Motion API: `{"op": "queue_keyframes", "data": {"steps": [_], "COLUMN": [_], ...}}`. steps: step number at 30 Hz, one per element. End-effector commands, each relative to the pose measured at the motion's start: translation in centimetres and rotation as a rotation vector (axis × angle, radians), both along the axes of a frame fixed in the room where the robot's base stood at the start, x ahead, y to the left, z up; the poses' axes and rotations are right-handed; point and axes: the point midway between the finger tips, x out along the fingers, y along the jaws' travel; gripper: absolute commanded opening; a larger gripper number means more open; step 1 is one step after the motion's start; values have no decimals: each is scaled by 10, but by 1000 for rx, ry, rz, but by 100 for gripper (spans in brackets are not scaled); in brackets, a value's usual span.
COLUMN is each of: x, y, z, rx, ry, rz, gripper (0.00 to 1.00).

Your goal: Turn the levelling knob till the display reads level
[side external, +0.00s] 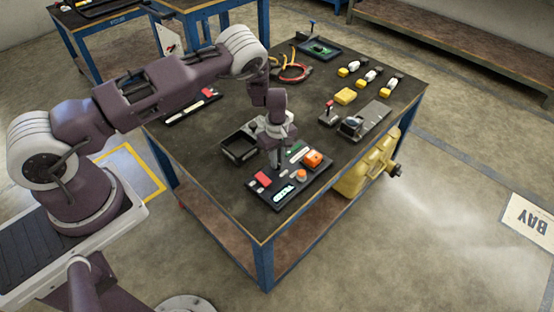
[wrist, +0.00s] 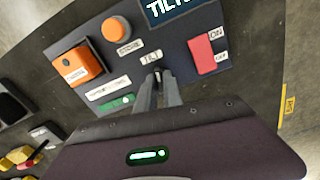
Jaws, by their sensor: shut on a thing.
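The dark control panel (side external: 318,174) lies on the workbench. Its display (wrist: 172,9) shows bright letters starting "TILT"; the rest is cut off in the wrist view. In the side view the display (side external: 284,193) is lit but too small to read surely. My gripper (wrist: 158,78) points down at the panel, its fingertips together just below a "TILT" label (wrist: 151,57). They are shut on a small levelling knob (wrist: 157,70), mostly hidden between them. In the side view my gripper (side external: 275,160) stands over the panel's middle.
Near the fingers are a red ON/OFF switch (wrist: 202,53), a round orange button (wrist: 117,30) and an orange block (wrist: 77,66). An open dark tray (side external: 240,148) stands close by. A grey device (side external: 364,121) and yellow-tipped parts (side external: 345,96) sit farther off on the bench.

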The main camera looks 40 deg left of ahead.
Motion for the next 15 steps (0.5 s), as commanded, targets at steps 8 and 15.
{"op": "queue_keyframes", "data": {"steps": [8,15], "x": [1,1], "y": [0,0], "z": [1,1], "rx": [-1,0], "ry": [-1,-2], "rz": [-190,-313], "gripper": [0,0]}}
